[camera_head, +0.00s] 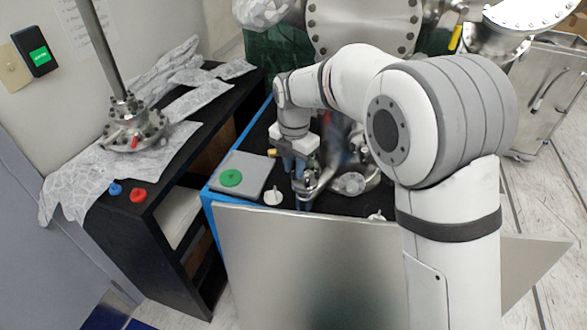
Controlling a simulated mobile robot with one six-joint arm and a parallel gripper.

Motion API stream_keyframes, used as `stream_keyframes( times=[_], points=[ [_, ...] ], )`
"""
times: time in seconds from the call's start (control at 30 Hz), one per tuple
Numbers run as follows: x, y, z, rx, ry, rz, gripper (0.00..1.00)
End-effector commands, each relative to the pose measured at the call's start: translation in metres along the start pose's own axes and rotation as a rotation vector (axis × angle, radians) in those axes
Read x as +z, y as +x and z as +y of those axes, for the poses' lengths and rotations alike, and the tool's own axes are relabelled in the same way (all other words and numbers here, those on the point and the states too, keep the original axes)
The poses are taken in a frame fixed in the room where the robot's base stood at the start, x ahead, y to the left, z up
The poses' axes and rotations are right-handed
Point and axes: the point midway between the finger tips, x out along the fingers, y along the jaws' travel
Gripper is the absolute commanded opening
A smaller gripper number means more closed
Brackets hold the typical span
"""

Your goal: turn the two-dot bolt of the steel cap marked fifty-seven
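My gripper (304,203) points down over the dark tabletop behind the metal panel. Its fingers are dark and small in this view, and I cannot tell whether they are open or shut. A small steel fitting (313,181) is right at the fingers; whether they touch it is unclear. Another round steel part (350,183) lies just to the right, partly hidden by my arm. No number fifty-seven and no two-dot bolt can be made out on any steel part.
A grey plate with a green disc (231,178) and a white knob (273,196) are left of my gripper. The metal panel (310,260) stands in front. A black shelf (150,225) at left carries foil, a steel flange with a rod (135,133), and blue and red caps (138,195).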

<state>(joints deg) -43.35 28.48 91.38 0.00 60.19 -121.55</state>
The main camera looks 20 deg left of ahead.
Motion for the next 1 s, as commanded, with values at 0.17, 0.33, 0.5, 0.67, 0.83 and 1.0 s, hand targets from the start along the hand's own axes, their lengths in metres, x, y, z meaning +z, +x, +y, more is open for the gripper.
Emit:
stream_keyframes(
  times=[0.17, 0.33, 0.5, 0.67, 0.83, 1.0],
  points=[
    [-0.0003, 0.0134, 0.0, 0.0, 0.0, 0.0, 0.22],
    [-0.0005, 0.015, 0.0002, 0.001, 0.0, 0.0, 0.22],
    [-0.0007, 0.0148, 0.0003, 0.001, 0.0, 0.0, 0.16],
    [-0.0009, 0.0147, 0.0005, 0.001, 0.0, -0.001, 0.03],
    [-0.0011, 0.0146, 0.0006, 0.001, -0.001, -0.001, 0.0],
    [-0.0013, 0.0145, 0.0008, 0.001, 0.007, -0.001, 0.0]
  ],
)
